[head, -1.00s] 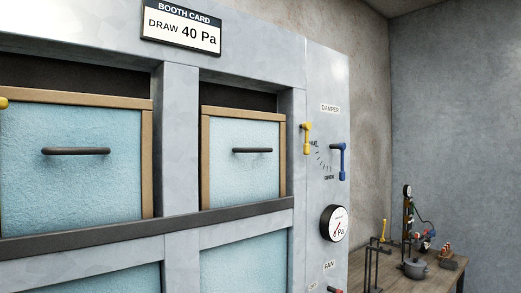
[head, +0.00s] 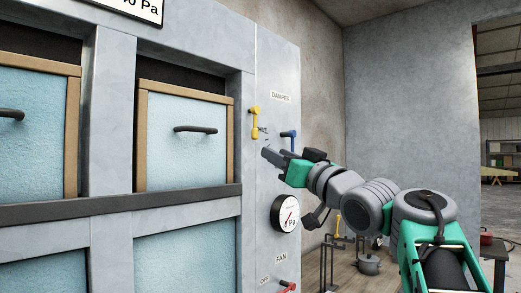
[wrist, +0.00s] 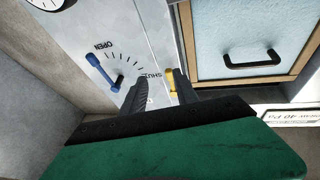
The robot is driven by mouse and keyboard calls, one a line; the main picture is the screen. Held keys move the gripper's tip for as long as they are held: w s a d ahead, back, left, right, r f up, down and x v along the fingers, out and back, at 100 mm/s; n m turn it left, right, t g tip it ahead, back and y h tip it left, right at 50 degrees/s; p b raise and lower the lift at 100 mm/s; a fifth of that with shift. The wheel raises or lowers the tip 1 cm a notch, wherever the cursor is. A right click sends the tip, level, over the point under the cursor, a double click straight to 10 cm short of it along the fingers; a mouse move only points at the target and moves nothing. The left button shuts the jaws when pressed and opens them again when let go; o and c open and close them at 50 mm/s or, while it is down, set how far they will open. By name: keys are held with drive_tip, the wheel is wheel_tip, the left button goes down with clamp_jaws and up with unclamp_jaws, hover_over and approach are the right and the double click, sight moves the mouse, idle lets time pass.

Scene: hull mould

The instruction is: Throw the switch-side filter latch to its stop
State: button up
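The yellow switch-side filter latch (head: 255,123) is on the grey panel, right of the right-hand filter, its handle hanging down in the head view. My gripper (head: 265,153) is just below and to the right of it, in front of the panel. In the wrist view the gripper (wrist: 159,80) is open, with a gap between its dark fingers. A yellow part of the latch (wrist: 172,82) shows close by the right finger, which hides some of it. Whether they touch I cannot tell. The right-hand filter (head: 180,145) has a tan frame and dark handle.
The blue damper lever (head: 290,138) is close to the right of my gripper; it also shows in the wrist view (wrist: 100,73). Below are a round pressure gauge (head: 286,213) and the red fan switch (head: 288,287). A bench with a pot (head: 369,265) stands further right.

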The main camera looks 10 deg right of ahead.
sight(257, 131)
drive_tip(key=shift+n+y, duration=0.5)
drive_tip(key=shift+y, duration=0.2)
drive_tip(key=w+a+r+p, duration=0.2)
drive_tip(key=w+r, duration=0.1)
drive_tip(key=w+a+r+p, duration=0.1)
drive_tip(key=r, duration=0.1)
drive_tip(key=shift+w+r+p, duration=0.25)
drive_tip(key=shift+p, duration=0.05)
drive_tip(key=shift+w+a, duration=0.15)
drive_tip(key=shift+w, duration=0.25)
drive_tip(key=shift+c, duration=0.6)
clamp_jaws()
